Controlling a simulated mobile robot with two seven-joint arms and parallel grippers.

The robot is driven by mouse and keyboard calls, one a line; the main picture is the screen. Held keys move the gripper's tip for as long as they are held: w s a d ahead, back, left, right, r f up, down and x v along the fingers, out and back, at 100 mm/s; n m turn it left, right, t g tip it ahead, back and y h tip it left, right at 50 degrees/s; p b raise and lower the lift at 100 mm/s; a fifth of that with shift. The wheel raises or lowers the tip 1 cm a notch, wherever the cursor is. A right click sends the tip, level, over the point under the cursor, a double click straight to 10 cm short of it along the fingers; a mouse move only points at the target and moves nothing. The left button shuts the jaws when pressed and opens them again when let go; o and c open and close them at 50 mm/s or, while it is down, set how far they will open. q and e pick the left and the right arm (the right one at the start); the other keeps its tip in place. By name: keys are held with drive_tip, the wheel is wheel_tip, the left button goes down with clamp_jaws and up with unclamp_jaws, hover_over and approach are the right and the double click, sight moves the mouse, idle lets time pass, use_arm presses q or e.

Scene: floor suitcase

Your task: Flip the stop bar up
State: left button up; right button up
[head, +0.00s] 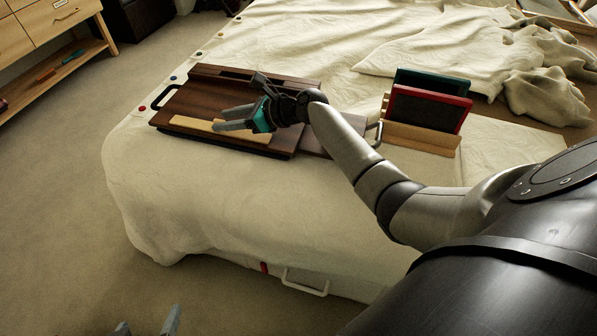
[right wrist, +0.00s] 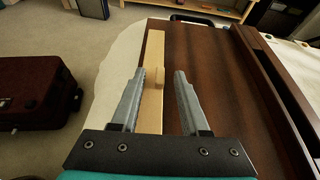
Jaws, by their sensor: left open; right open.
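The stop bar looks to be the pale wooden strip (head: 190,123) lying flat along the front edge of a dark brown wooden board (head: 210,95) on the bed. It also shows in the right wrist view (right wrist: 153,50), with a small pale tab on its right side. My right gripper (head: 219,118) is open and empty over the strip. In the right wrist view, the strip and its tab appear between the fingers (right wrist: 160,74); I cannot tell whether they touch. My left gripper (head: 148,322) is open and empty low at the bottom edge, away from the board.
A wooden rack (head: 420,137) holding a red-framed and a green panel stands right of the board. Rumpled cloth (head: 450,45) covers the bed behind. A dark red suitcase (right wrist: 35,90) is on the floor. A wooden shelf unit (head: 50,65) stands at the left. Carpet between is clear.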

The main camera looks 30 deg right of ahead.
drive_tip(key=p+v, duration=0.7)
drive_tip(key=v, duration=0.7)
drive_tip(key=shift+s+d+r+p, duration=0.15)
drive_tip(key=shift+s+d+p, duration=0.05)
drive_tip(key=shift+d+p, duration=0.1)
drive_tip(key=s+a+f+n+g+h+p, duration=0.1)
drive_tip(key=s+a+f+n+g+h, duration=0.2)
drive_tip(key=s+n, duration=0.8)
drive_tip(key=s+a+f+n+g+h+p, duration=0.1)
drive_tip(key=s+a+f+n+g+h, duration=0.3)
drive_tip(key=n, duration=1.2)
drive_tip(key=shift+s+a+f, duration=2.3)
drive_tip(key=shift+s+f, duration=0.55)
drive_tip(key=shift+s, duration=0.95)
